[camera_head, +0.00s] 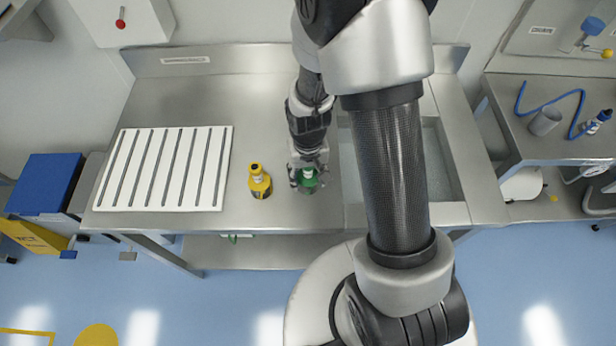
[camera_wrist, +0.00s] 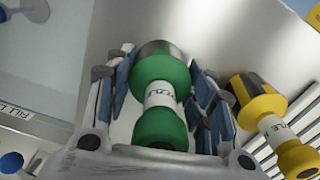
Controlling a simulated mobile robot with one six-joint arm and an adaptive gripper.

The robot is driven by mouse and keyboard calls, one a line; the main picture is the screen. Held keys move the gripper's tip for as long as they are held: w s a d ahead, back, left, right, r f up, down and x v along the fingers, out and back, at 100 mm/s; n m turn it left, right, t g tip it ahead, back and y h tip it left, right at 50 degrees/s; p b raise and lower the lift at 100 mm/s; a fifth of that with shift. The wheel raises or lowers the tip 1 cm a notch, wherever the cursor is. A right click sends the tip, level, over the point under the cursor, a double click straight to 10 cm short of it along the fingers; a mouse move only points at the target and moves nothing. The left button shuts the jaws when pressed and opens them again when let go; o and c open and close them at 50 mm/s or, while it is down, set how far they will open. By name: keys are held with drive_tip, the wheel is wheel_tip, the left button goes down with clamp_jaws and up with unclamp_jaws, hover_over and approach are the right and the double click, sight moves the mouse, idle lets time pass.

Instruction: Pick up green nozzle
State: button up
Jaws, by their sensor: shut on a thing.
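The green nozzle (camera_head: 308,178) is at the front middle of the steel table, left of the sink. It also shows in the wrist view (camera_wrist: 160,128), with a white label band around its middle and a dark metallic end. My gripper (camera_head: 307,172) is shut on the green nozzle. In the wrist view my gripper's fingers (camera_wrist: 160,85) sit on both sides of it, with blue pads against it. I cannot tell whether the nozzle touches the table.
A yellow nozzle (camera_head: 260,182) stands close to the left of my gripper and shows in the wrist view (camera_wrist: 270,115). A white slotted rack (camera_head: 165,168) lies further left on the steel table (camera_head: 235,110). A sink (camera_head: 440,165) is on the right.

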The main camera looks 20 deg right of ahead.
drive_tip(key=shift+c, duration=1.2)
